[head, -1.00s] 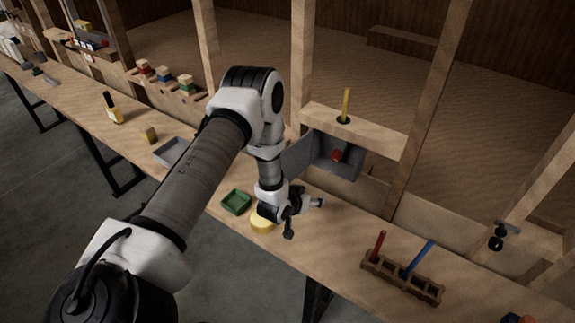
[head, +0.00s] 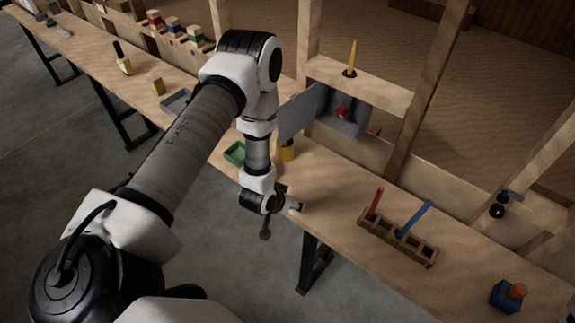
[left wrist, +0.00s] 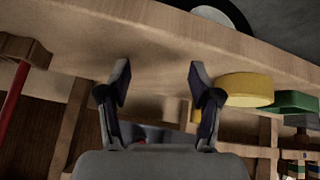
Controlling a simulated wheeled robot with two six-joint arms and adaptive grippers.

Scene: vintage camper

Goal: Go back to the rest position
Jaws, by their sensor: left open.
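My left gripper (head: 282,221) is open and empty, just off the front edge of the workbench (head: 330,225). In the left wrist view its two fingers (left wrist: 158,75) stand apart with nothing between them. A yellow disc (left wrist: 245,88) lies beyond the right finger there, beside a green tray (left wrist: 292,103). In the head view the green tray (head: 235,153) shows left of my forearm. A yellow object (head: 287,150) is partly hidden behind my arm; I cannot tell if it is the disc. My right gripper is not in view.
A grey box with an open door (head: 300,115) holds a red item (head: 341,112). A wooden rack (head: 395,240) holds a red and a blue stick. A blue block with an orange top (head: 508,295) stands front right. Floor before the bench is clear.

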